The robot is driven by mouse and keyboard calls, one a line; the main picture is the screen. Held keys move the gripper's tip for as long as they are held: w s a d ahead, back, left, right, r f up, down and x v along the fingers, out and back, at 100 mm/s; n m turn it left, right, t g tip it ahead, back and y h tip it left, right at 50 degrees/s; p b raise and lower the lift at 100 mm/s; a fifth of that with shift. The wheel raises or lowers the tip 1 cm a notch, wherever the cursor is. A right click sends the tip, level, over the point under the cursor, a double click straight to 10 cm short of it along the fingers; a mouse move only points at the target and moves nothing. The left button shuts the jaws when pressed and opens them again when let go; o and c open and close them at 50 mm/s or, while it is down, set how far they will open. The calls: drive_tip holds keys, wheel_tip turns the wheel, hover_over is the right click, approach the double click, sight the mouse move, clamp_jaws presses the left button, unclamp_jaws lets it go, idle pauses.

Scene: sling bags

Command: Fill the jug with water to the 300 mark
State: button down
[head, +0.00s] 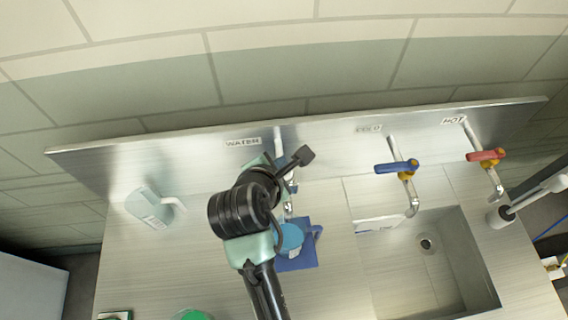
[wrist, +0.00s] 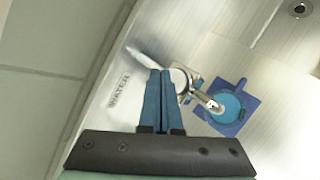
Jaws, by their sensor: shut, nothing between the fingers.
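A blue jug (head: 291,237) with a handle stands on a dark blue mat (head: 304,262) on the steel counter, partly hidden by my arm. In the wrist view the jug (wrist: 224,106) shows from above, round and light blue inside, on the mat (wrist: 244,97). The water level and the 300 mark cannot be read. The tap spout (wrist: 205,98) by the WATER label reaches over the jug's rim. A pale lever (wrist: 146,56) sticks out from the tap's round body. My gripper (wrist: 160,73) is shut and empty, its blue fingertips beside the tap body in the picture.
A cold tap with a blue handle (head: 396,167) and a hot tap with a red handle (head: 486,155) stand to the right, by the sink basin (head: 435,270). A pale bottle with a bent spout (head: 148,208) stands at left. Counter between bottle and arm is clear.

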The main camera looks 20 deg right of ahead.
drive_tip(key=shift+r, duration=0.1)
wheel_tip(320, 180, up, 5)
drive_tip(key=p, duration=0.6)
idle(0.4)
